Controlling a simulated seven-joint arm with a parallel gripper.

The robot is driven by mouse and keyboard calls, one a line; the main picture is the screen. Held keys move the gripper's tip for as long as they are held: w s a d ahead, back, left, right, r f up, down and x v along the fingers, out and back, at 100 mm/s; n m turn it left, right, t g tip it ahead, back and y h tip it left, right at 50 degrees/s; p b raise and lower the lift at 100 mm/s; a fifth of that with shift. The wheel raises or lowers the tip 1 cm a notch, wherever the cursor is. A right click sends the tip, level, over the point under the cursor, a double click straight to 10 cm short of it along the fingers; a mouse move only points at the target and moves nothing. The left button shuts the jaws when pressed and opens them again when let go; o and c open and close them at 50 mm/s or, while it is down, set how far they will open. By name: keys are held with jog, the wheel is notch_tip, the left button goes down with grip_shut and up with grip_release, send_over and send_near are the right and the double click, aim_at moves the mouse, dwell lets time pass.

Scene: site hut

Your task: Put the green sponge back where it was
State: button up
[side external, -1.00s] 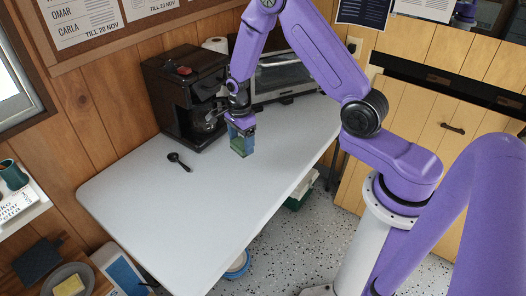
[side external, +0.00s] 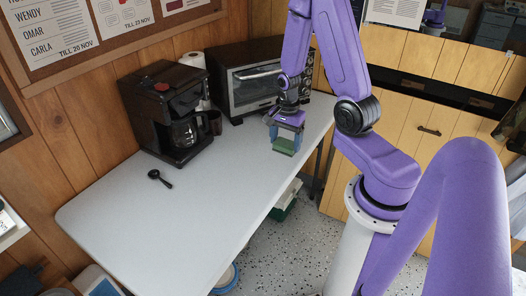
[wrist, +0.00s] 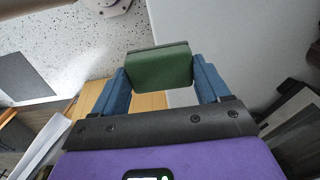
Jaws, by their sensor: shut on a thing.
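The green sponge (side external: 284,146) is a small block with a dark layer along one edge. My gripper (side external: 287,128) points down and is shut on it, over the far right part of the white table (side external: 190,215), in front of the toaster oven. In the wrist view the sponge (wrist: 160,69) sits between the two blue fingers of my gripper (wrist: 163,84). I cannot tell whether its underside touches the table or hangs above it.
A black coffee maker (side external: 168,112) stands at the back left, with a dark mug (side external: 214,122) beside it. The toaster oven (side external: 250,82) is behind my gripper. A black scoop (side external: 159,179) lies on the table. The table's middle and front are clear.

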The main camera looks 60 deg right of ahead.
jog(key=w+d+f, duration=0.1)
jog(key=w+f, duration=0.1)
jog(key=w, duration=0.1)
jog(key=w+d+f, duration=0.2)
jog(key=w+f, duration=0.1)
jog(key=w, duration=0.1)
jog(key=w+d+f, duration=0.2)
jog(key=w+f, duration=0.1)
jog(key=shift+w+d, duration=0.1)
jog(key=shift+w, duration=0.1)
jog(key=shift+w+d+f, duration=0.25)
jog(key=shift+w+f, duration=0.25)
jog(key=shift+f, duration=0.2)
jog(key=shift+w+f, duration=0.1)
jog(key=shift+f, duration=1.5)
jog(key=shift+f, duration=0.1)
jog(key=o, duration=1.1)
